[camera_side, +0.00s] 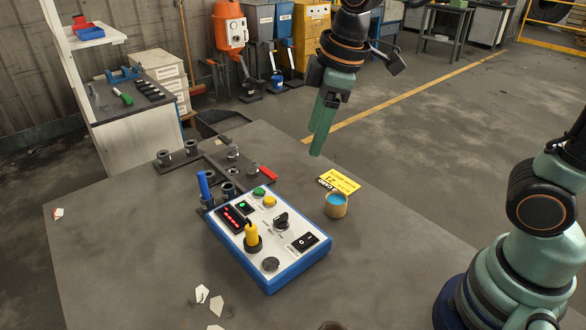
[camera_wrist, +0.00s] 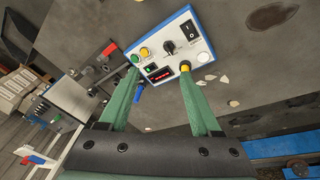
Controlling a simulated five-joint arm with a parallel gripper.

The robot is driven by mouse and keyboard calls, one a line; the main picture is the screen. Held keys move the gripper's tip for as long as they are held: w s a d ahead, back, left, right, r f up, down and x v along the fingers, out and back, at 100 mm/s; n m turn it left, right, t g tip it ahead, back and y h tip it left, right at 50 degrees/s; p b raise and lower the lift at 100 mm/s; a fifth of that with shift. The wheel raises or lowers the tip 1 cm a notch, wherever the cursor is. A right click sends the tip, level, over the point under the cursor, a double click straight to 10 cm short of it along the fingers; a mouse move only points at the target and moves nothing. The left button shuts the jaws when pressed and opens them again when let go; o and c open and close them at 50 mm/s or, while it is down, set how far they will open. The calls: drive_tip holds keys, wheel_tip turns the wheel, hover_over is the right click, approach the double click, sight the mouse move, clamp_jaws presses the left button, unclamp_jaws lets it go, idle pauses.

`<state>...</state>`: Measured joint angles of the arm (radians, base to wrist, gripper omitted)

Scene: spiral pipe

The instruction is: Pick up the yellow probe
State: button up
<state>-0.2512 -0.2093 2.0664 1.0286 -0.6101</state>
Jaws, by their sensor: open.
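The yellow probe (camera_side: 251,234) stands upright in a black socket on the white top of a blue-edged control box (camera_side: 285,262). In the wrist view the yellow probe (camera_wrist: 186,66) shows only in part at the tip of the right-hand finger, which hides the rest. My gripper (camera_side: 317,154) is in the air above the table, up and to the right of the probe in the side view and clearly apart from it. In the wrist view my gripper (camera_wrist: 160,75) has its two green fingers spread wide, with the box beyond the tips and nothing between them.
A blue probe (camera_side: 204,185) stands in a dark holder left of the box. A red-handled piece (camera_side: 267,172), a yellow card (camera_side: 340,182) and a small blue-topped tan cup (camera_side: 336,206) lie behind and right. White shards (camera_side: 202,293) lie near the front.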

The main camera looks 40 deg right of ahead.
sight(250, 226)
drive_tip(key=w+a+f+n+g, duration=0.1)
drive_tip(key=w+a+f+n, duration=0.15)
drive_tip(key=a+n, duration=0.3)
drive_tip(key=w+a+f+n+g, duration=0.1)
drive_tip(key=a+f+n+g, duration=0.1)
drive_tip(key=a+f+n, duration=0.4)
drive_tip(key=shift+m+h, duration=0.35)
drive_tip(key=shift+h, duration=0.05)
drive_tip(key=f, duration=0.1)
drive_tip(key=a+f, duration=0.1)
drive_tip(key=f, duration=0.2)
drive_tip(key=shift+a+f, duration=0.25)
drive_tip(key=shift+f, duration=0.15)
drive_tip(key=f, duration=0.4)
drive_tip(key=shift+w+d+f, duration=0.2)
drive_tip(key=shift+d+f, duration=0.05)
drive_tip(key=shift+d, duration=0.15)
drive_tip(key=shift+f, duration=0.5)
clamp_jaws()
